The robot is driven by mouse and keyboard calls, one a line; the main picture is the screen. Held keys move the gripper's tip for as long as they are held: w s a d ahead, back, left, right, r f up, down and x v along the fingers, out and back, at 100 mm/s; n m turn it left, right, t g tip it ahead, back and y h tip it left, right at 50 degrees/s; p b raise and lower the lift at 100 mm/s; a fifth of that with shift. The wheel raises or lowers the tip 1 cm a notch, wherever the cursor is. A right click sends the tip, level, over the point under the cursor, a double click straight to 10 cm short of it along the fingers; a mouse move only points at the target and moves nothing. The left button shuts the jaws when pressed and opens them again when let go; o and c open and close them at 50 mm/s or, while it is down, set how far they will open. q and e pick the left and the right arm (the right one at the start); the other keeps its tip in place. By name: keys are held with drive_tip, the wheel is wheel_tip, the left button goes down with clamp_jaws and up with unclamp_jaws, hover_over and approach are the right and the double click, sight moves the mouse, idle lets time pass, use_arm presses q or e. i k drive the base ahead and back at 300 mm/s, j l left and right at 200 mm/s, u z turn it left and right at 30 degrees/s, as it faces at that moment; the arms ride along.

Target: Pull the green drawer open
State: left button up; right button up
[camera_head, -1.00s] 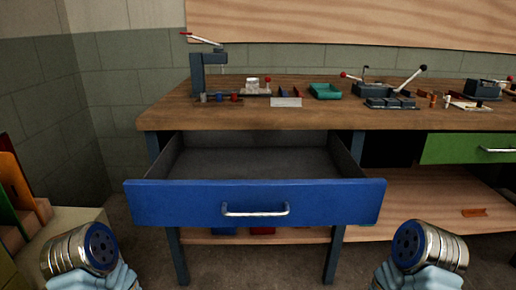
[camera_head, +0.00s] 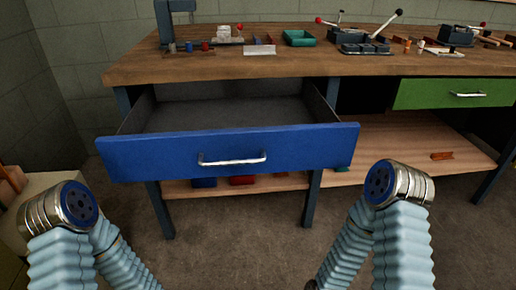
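The green drawer (camera_head: 452,93) is at the right under the workbench top, with a silver bar handle (camera_head: 468,94) on its front. Its front sits about level with the bench edge, so it looks shut. My two arms come up from the bottom of the head view, one at the left and one at the right, each with a round metal joint in sight. The right one is below and to the left of the green drawer, well apart from it. Neither gripper's fingers can be seen.
The blue drawer (camera_head: 230,152) stands pulled out, jutting toward me on the left. The wooden bench top (camera_head: 270,65) carries a green tray (camera_head: 298,38) and several tools. A lower shelf (camera_head: 410,150) holds a small orange piece (camera_head: 442,156). Floor at the right front is clear.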

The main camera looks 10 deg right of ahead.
sight(408, 92)
drive_tip(key=k+z, duration=0.1)
drive_tip(key=z, duration=0.4)
drive_tip(key=k+z, duration=0.1)
drive_tip(key=z, duration=0.4)
drive_tip(key=k+l+z, duration=0.1)
drive_tip(key=z, duration=0.4)
drive_tip(key=i+l+z, duration=0.1)
drive_tip(key=i+l, duration=0.25)
drive_tip(key=i, duration=0.25)
drive_tip(key=l+z, duration=0.05)
